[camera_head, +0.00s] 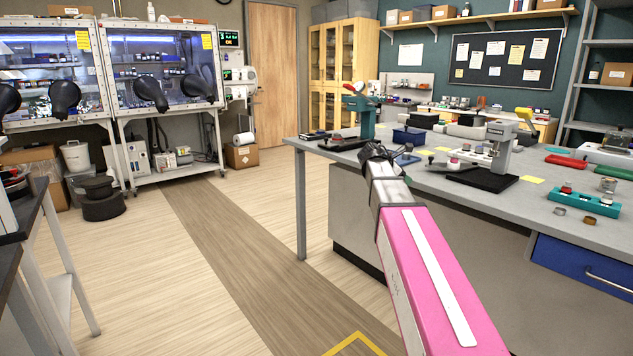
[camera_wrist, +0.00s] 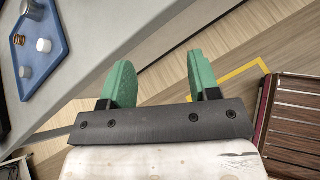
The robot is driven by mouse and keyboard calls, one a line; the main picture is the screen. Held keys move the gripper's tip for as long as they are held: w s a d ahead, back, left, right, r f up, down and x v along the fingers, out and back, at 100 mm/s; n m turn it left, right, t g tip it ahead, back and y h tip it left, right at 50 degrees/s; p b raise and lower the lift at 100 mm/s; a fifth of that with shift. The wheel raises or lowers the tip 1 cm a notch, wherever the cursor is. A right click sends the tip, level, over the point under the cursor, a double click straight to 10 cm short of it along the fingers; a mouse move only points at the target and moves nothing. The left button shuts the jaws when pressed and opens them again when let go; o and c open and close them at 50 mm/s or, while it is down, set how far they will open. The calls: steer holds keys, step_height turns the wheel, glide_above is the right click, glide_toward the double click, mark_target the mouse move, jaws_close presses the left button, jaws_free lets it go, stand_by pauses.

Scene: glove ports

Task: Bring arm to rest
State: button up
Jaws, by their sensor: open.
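My gripper (camera_wrist: 158,72) shows in the wrist view with its two green fingers wide apart. Nothing is between them, and bare floor shows beyond. In the head view my pink arm (camera_head: 430,275) reaches up from the lower right toward the front edge of the grey workbench (camera_head: 450,178).
Glove boxes (camera_head: 160,65) stand at back left. A dark table (camera_head: 30,215) is at near left. Open floor (camera_head: 240,240) lies between it and the workbench.

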steer(key=s+a+f+m+g+y, duration=0.1)
steer(key=s+a+f+m+y, duration=0.2)
steer(key=f, duration=0.4)
steer(key=s+f+m, duration=0.3)
steer(key=s+f, duration=0.2)
steer(key=f, duration=0.3)
steer(key=s+a+f+m+g+y, duration=0.1)
steer(key=s+a+f+m+y, duration=0.1)
steer(key=s+f, duration=0.35)
steer(key=s+a+f+m+g+y, duration=0.1)
steer(key=s+a+f+m+y, duration=0.1)
steer(key=s+f+m, duration=0.3)
steer(key=s+a+f+m+g+y, duration=0.1)
steer(key=s+a+f+m+y, duration=0.2)
steer(key=s+f, duration=0.6)
step_height(320, 180, down, 2)
steer(key=a+m, duration=0.2)
steer(key=m, duration=0.1)
steer(key=shift+m+g, duration=0.3)
steer(key=shift+g, duration=0.1)
